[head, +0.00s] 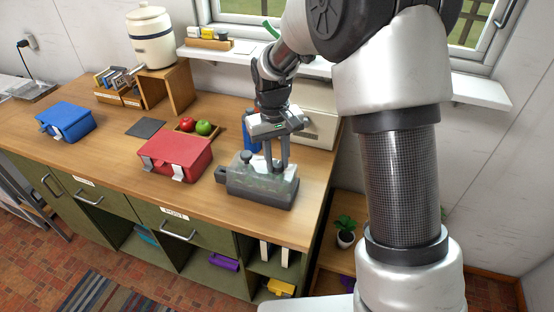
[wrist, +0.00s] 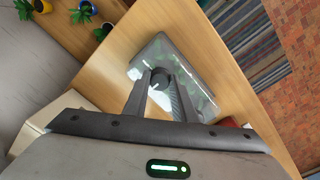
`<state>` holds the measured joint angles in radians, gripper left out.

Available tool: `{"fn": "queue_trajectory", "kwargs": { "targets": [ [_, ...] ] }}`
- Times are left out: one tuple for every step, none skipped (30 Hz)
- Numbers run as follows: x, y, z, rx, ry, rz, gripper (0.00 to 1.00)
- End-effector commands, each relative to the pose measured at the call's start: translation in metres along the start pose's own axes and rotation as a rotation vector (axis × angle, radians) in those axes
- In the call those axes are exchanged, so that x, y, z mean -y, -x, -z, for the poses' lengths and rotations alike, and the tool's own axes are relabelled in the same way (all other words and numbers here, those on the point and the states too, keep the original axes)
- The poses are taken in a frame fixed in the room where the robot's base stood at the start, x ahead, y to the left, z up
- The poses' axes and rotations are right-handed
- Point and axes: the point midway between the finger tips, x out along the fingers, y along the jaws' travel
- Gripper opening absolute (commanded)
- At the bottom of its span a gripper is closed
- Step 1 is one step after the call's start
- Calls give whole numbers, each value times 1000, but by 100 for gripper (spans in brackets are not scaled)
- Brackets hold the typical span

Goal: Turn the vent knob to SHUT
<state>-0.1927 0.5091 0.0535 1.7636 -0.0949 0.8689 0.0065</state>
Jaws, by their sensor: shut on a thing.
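A grey utility tub (head: 262,188) with a see-through lid and green leafy shapes showing stands on the wooden counter, near its right end. It also shows in the wrist view (wrist: 208,101). My gripper (head: 276,166) reaches down onto its top. In the wrist view my gripper (wrist: 160,76) is shut on a dark round knob (wrist: 160,79). The fingers partly cover this knob, and I cannot read its setting or a SHUT mark. A short dark post with a rounded top (head: 246,157) stands on the tub's left part, apart from the fingers.
A red box (head: 174,153) with latches stands left of the tub. Behind it a tray holds a red apple (head: 186,124) and a green apple (head: 204,128). A blue box (head: 65,120) is at the far left. A cream box (head: 318,128) stands behind my gripper.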

Motion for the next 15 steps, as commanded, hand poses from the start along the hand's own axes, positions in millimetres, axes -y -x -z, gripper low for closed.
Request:
{"fn": "queue_trajectory", "kwargs": {
  "targets": [
    [0,0,0,1,3,0,2],
    [0,0,0,1,4,0,2],
    [0,0,0,1,6,0,2],
    [0,0,0,1,6,0,2],
    [0,0,0,1,6,0,2],
    [0,0,0,1,6,0,2],
    [0,0,0,1,6,0,2],
    [0,0,0,1,6,0,2],
    [0,0,0,1,6,0,2],
    [0,0,0,1,6,0,2],
    [0,0,0,1,5,0,2],
    [0,0,0,1,5,0,2],
    [0,0,0,1,5,0,29],
    [0,0,0,1,5,0,34],
    [0,0,0,1,5,0,41]
  ]
}}
